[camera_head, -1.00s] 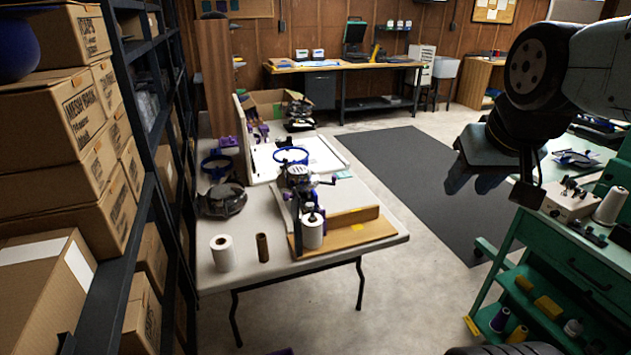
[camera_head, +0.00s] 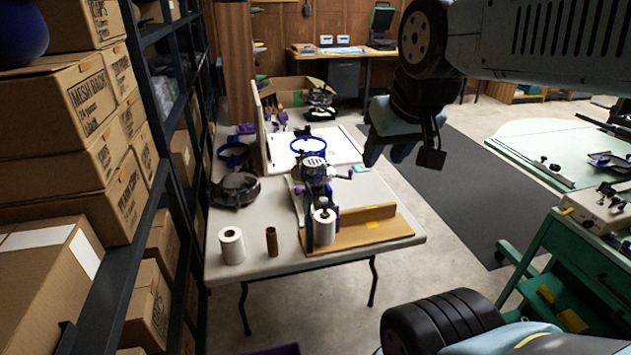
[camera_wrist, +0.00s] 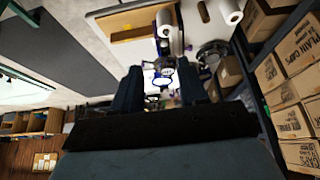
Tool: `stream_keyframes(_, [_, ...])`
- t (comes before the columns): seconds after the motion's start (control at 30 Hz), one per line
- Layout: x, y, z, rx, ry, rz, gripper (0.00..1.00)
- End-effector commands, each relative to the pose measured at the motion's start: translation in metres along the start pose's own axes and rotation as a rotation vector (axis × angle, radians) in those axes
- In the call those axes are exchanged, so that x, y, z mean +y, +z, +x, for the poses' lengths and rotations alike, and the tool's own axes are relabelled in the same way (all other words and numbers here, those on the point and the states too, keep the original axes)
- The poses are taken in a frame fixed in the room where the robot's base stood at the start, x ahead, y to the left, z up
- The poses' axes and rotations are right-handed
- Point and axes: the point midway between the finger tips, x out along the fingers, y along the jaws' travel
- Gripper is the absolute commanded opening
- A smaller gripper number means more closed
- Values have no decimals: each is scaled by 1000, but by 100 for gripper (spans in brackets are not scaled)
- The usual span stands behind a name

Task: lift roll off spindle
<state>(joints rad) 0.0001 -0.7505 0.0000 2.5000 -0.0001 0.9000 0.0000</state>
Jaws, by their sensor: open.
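A white roll (camera_head: 324,229) stands upright on a blue and metal device (camera_head: 315,175) fixed to a wooden base (camera_head: 385,231) on the grey table (camera_head: 290,266). It also shows in the wrist view (camera_wrist: 163,24). A second white roll (camera_head: 231,245) stands on the table to the left, with a brown cardboard tube (camera_head: 271,241) between the two. My gripper (camera_head: 386,158) is open and empty, up in front of the table's right side in the head view. Its two dark fingers (camera_wrist: 160,88) frame the device in the wrist view.
Shelving with cardboard boxes (camera_head: 70,115) runs along the table's left side. A green cart (camera_head: 570,250) stands at right. A white board (camera_head: 325,150), a black ring-shaped item (camera_head: 236,189) and a blue ring (camera_head: 233,155) crowd the back of the table.

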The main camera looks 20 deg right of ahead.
Motion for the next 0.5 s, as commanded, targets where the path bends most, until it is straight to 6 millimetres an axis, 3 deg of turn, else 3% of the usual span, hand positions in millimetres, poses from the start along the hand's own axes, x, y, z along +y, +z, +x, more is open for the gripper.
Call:
stream_keyframes(0.07, [0,0,0,0,0,0,43])
stream_keyframes(0.27, [0,-6,4,-12,-4,-29,61])
stream_keyframes(0.4, [-12,-22,18,-45,-18,-121,74])
stream_keyframes(0.5, [-12,-39,33,-77,-33,-222,75])
